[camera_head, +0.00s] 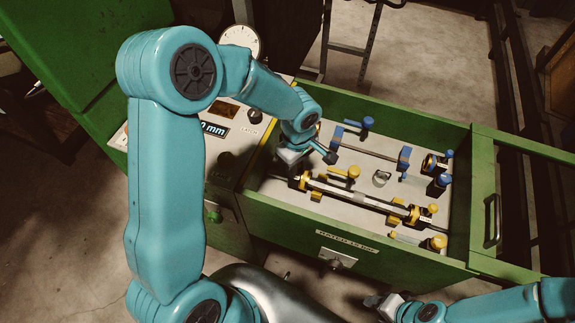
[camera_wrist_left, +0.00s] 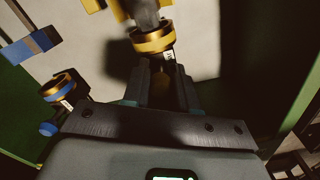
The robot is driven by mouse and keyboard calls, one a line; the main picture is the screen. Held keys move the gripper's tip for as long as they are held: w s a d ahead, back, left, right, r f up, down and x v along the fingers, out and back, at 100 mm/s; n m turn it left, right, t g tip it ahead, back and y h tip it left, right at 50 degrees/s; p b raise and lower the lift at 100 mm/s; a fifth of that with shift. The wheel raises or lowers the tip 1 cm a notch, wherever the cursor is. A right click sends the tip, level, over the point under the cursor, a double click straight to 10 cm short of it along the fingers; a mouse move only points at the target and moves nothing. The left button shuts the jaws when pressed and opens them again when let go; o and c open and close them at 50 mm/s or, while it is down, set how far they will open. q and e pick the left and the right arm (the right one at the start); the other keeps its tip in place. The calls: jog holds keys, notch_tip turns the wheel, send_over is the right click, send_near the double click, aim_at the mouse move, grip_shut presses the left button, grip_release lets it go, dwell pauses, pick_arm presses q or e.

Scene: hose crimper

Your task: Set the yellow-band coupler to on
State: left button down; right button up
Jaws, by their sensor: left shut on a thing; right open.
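In the left wrist view, the yellow-band coupler (camera_wrist_left: 153,40) is a gold ring with a yellow band and a small white label below it. My left gripper (camera_wrist_left: 168,75) is shut on the coupler's lower end, which the fingers partly hide. In the head view, my left gripper (camera_head: 290,160) is low in the left part of the green drawer, near the left end of the yellow-banded rod (camera_head: 355,198). It hides the held part there. My right gripper (camera_head: 379,302) is open and empty in front of the drawer.
A blue-band coupler (camera_wrist_left: 60,85) is beside the held one in the left wrist view. The green drawer (camera_head: 270,220) has raised walls around several blue and yellow fittings. A blue-ended rod (camera_head: 370,147) lies toward the back. A control panel (camera_head: 222,140) stands left of the drawer.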

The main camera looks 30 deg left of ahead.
pick_arm(q)
jog(key=shift+d, duration=0.15)
jog(key=c, duration=1.1)
grip_release()
jog(key=shift+w, duration=0.1)
jog(key=shift+o, duration=0.7)
jog(key=shift+d, duration=0.25)
jog(key=shift+a, duration=0.25)
jog(key=shift+r, duration=0.35)
notch_tip(320, 180, up, 16)
jog(key=shift+d+b, duration=0.15)
jog(key=shift+b, duration=0.15)
jog(key=shift+f, duration=0.15)
